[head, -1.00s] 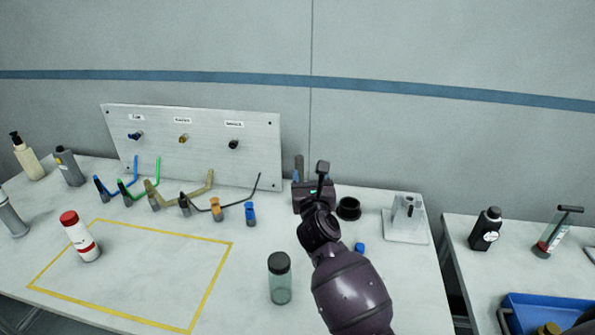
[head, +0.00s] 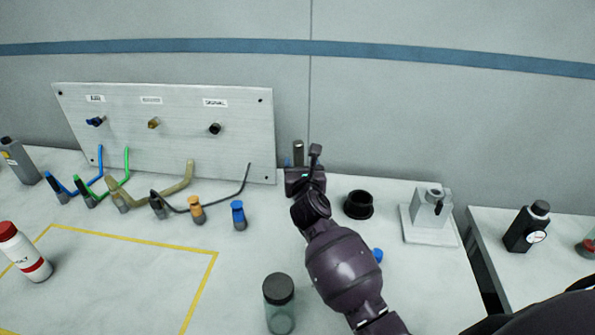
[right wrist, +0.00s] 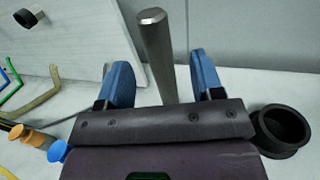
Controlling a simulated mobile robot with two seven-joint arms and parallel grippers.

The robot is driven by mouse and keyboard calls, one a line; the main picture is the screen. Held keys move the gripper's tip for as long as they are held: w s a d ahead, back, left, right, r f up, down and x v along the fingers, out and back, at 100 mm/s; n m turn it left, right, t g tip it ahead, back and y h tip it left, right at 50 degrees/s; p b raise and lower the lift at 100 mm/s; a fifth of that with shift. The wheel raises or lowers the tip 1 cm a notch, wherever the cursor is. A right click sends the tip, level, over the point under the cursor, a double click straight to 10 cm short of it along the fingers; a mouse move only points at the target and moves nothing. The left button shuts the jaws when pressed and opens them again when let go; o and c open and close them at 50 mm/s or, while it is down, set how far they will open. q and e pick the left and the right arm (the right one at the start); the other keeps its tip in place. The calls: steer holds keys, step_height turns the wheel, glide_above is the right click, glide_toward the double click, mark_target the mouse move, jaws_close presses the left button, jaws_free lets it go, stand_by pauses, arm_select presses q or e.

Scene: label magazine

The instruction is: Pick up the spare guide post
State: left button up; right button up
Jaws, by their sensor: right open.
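The spare guide post, a plain grey metal rod (head: 298,150), stands upright at the back of the table, right of the panel. In the right wrist view the post (right wrist: 157,50) rises between the two blue fingers, with gaps on both sides. My right gripper (head: 298,166) is open around it and apart from it. It also shows in the right wrist view (right wrist: 164,80). The post's lower end is hidden behind the gripper body. My left gripper is out of view.
A black ring-shaped cup (head: 358,205) stands just right of the gripper. A grey block on a white plate (head: 430,228) is farther right. The panel (head: 180,150) and several coloured hoses are left. A dark-lidded jar (head: 279,305) stands in front.

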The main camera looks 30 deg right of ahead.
steer(key=shift+b+x, duration=0.7)
steer(key=shift+x, duration=2.65)
steer(key=shift+a+f, duration=0.1)
steer(key=shift+f, duration=0.1)
jaws_close()
